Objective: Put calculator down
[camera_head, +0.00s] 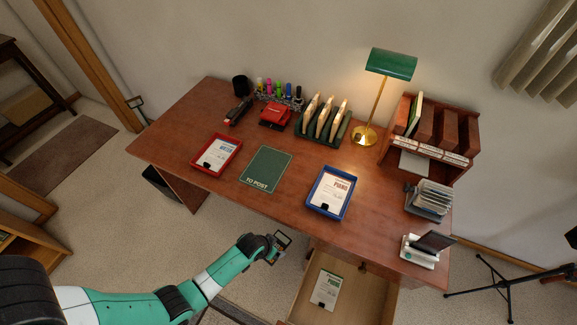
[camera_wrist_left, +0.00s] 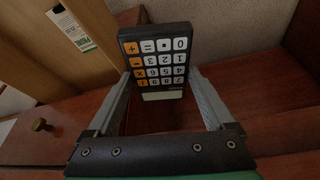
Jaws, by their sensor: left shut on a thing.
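My left gripper (camera_head: 277,246) is shut on the dark calculator (camera_head: 282,239) in the head view. It is at the front of the wooden desk, beside the open drawer. In the left wrist view the calculator (camera_wrist_left: 156,62) is between the two fingers of my left gripper (camera_wrist_left: 160,78). Its white and orange keys face the camera and appear upside down, with the pale display at the lower end. I cannot tell whether it touches any surface. My right gripper is not in view.
The desk (camera_head: 215,125) holds a red tray (camera_head: 231,169), a green "TO POST" mat (camera_head: 266,168), a blue tray (camera_head: 314,201), a lamp (camera_head: 364,136) and a card file (camera_head: 428,205). The open drawer (camera_head: 307,283) has a paper (camera_head: 327,289) inside. Bare desk lies in front of the mat.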

